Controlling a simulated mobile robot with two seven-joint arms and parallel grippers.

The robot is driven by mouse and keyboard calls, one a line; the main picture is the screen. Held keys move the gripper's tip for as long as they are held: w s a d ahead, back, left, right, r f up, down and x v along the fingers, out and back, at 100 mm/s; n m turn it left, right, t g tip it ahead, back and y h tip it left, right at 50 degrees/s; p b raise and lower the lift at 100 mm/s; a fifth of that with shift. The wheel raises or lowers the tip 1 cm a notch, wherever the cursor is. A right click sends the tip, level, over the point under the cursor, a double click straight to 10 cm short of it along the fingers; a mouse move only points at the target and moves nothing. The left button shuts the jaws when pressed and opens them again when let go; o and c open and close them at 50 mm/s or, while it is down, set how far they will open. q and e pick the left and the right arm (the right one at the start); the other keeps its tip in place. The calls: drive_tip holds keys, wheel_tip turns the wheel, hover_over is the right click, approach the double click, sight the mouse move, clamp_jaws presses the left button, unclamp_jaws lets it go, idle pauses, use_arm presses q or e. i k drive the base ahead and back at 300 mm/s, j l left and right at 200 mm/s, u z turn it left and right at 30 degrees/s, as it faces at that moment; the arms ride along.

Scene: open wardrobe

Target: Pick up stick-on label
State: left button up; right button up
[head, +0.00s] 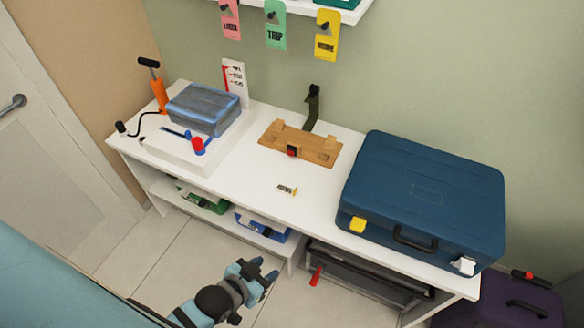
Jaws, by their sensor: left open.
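A small white label with dark print and a yellow edge (287,190) lies flat on the white bench top (250,198), near the middle of its front part. It looks like the stick-on label; its print is too small to read. My left gripper (265,269) is open and empty, in front of the bench and below the label in the picture, clear of it. My right gripper is not in view.
A blue suitcase (425,190) fills the bench's right end. A wooden block with a red knob (300,145) stands behind the label. A white platform (185,155) with a blue-grey packed bundle (203,108) is at left. The bench around the label is clear.

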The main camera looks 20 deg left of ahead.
sight(283, 190)
drive_tip(key=z, duration=0.5)
drive_tip(key=j+z, duration=0.9)
drive_tip(key=z, duration=0.15)
drive_tip(key=k+j+z, duration=0.15)
drive_tip(key=j, duration=0.2)
drive_tip(key=k+j+z, duration=0.1)
drive_tip(key=j, duration=0.2)
drive_tip(key=k+j+z, duration=0.15)
drive_tip(key=k+j, duration=0.15)
drive_tip(key=j, duration=0.2)
drive_tip(key=k+j, duration=0.15)
drive_tip(key=j, duration=0.15)
drive_tip(key=k+j, duration=0.2)
drive_tip(key=j, duration=0.15)
